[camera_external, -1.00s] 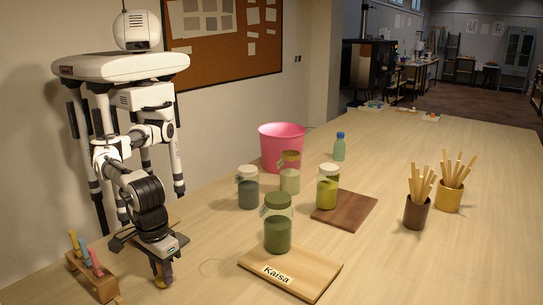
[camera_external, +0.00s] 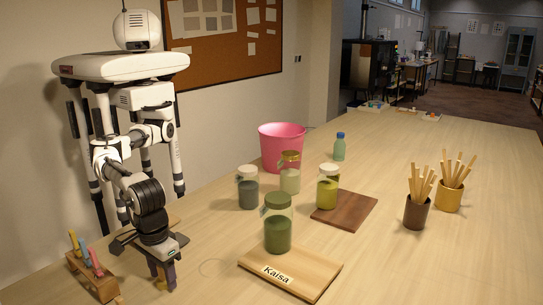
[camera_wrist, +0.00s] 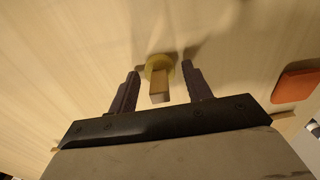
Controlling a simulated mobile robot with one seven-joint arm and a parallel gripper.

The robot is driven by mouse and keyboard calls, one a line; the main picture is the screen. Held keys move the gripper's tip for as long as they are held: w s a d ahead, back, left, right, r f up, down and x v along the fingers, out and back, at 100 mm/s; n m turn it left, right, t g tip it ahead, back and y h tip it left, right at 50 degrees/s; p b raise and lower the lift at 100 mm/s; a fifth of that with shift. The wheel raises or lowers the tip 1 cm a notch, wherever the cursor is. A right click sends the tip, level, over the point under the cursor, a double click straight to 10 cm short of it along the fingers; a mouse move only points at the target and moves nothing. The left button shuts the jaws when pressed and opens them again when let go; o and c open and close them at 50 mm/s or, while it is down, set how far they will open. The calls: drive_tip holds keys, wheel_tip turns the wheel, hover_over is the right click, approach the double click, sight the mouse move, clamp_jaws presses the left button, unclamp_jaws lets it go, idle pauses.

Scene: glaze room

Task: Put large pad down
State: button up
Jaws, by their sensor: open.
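The pad shows in the wrist view as a round yellow disc (camera_wrist: 155,62) with a square wooden handle pointing toward the camera. It appears to stand disc-down on the pale wooden table. My gripper (camera_wrist: 160,72) is open, with one finger on each side of the handle and a gap visible on both sides. In the external view my gripper (camera_external: 162,280) is low over the table's near left part, fingers pointing down. Only a small yellowish bit of the pad (camera_external: 160,284) shows between the fingers there.
A wooden rack with coloured sticks (camera_external: 92,278) stands close left of my gripper. An orange piece (camera_wrist: 295,86) lies to the right in the wrist view. Several glass jars (camera_external: 278,230), a board marked Kaisa (camera_external: 310,278) and a pink bucket (camera_external: 282,149) stand farther right.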

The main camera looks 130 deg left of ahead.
wheel_tip(320, 180, up, 12)
drive_tip(key=shift+r+b, duration=0.1)
drive_tip(key=shift+b, duration=0.65)
